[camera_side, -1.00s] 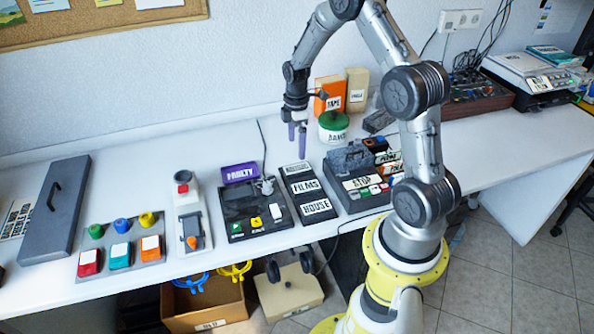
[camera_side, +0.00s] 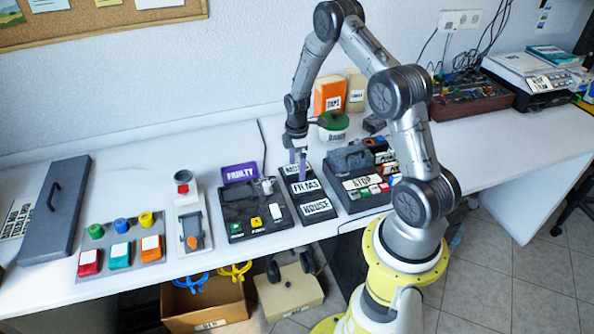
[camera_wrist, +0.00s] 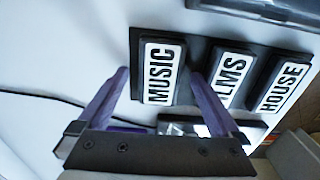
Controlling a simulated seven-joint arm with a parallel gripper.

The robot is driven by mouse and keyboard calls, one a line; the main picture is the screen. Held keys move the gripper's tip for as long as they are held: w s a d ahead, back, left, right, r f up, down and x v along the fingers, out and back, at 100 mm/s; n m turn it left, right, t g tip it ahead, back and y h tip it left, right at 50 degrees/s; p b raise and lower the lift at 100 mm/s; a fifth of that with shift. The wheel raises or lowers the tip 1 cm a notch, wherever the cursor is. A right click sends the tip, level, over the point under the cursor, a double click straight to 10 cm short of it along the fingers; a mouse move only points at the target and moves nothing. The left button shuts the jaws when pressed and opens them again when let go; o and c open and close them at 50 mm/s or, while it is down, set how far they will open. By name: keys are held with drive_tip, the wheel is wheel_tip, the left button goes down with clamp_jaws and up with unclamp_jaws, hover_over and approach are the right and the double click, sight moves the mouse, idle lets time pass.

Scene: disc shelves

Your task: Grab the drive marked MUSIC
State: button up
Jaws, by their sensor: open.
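The MUSIC drive (camera_wrist: 160,72) is a black block with a white label in the wrist view. It sits at the end of a dark holder, beside the FILMS drive (camera_wrist: 232,75) and the HOUSE drive (camera_wrist: 285,87). In the side view the MUSIC drive (camera_side: 293,169) is at the far end of the row, partly hidden by my fingers. My gripper (camera_side: 298,160) is open and points down over it. In the wrist view my purple gripper fingers (camera_wrist: 158,80) stand apart on either side of the MUSIC label, the right one overlapping the FILMS label. I cannot tell whether they touch anything.
A black panel (camera_side: 238,222) with buttons and a purple FAULTY box (camera_side: 240,173) stand left of the holder. A grey unit marked STOP (camera_side: 362,182) is close on the right. A green-lidded jar (camera_side: 333,135) and an orange box (camera_side: 329,95) stand behind.

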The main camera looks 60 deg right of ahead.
drive_tip(key=c, duration=1.6)
drive_tip(key=shift+r, duration=0.2)
